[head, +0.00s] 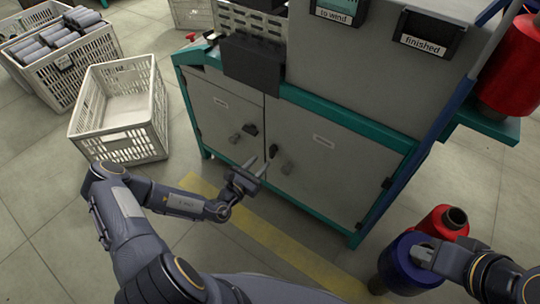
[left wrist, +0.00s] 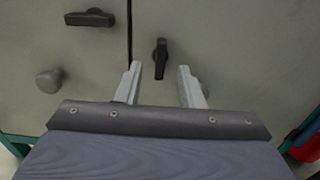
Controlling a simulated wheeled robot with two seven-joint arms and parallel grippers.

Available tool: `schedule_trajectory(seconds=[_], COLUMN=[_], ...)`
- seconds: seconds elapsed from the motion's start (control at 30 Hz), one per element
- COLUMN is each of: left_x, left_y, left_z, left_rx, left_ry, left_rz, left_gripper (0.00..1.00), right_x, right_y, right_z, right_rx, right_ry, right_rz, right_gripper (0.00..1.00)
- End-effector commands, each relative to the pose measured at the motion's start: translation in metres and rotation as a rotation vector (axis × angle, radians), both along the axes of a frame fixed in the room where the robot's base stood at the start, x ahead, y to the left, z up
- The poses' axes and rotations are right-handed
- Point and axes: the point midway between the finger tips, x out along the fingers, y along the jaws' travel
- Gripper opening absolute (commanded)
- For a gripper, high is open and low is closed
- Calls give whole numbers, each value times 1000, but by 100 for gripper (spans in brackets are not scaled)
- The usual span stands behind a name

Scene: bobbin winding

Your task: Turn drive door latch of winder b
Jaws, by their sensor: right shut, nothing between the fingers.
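The grey cabinet has two doors. The right door (head: 330,175) carries a black latch (head: 273,151), upright in the left wrist view (left wrist: 160,57), and a round knob (head: 287,168). The left door (head: 222,112) carries another black latch (head: 250,129), lying level in the left wrist view (left wrist: 90,18), and a knob (left wrist: 48,80). Door labels are too small to read. My left gripper (head: 259,165) is open. In the left wrist view its fingertips (left wrist: 159,72) straddle the upright latch; contact cannot be told. My right gripper (head: 422,256) is shut, by a blue spool (head: 398,270).
A red spool (head: 440,222) stands behind the blue one on the floor. An empty white crate (head: 118,110) and a crate of grey bobbins (head: 75,65) stand at the left. A teal edge (head: 340,122) runs above the doors.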

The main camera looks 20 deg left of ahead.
Motion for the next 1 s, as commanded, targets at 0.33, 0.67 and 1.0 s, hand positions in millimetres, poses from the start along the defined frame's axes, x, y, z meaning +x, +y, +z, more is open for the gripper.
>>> schedule_trajectory(seconds=[0.33,0.67,1.0], left_x=[51,63,63], left_y=[-20,-24,-24], left_z=[-1,2,1], left_rx=[0,-1,-1], left_ry=[-3,-2,-2], left_rz=[-4,-4,-4], left_gripper=[35,35,4], right_x=[0,0,0], right_y=[0,0,0], right_z=[-19,-22,-22], right_rx=[0,0,0], right_ry=[0,0,0], right_rz=[0,0,0], right_gripper=[0,0,0])
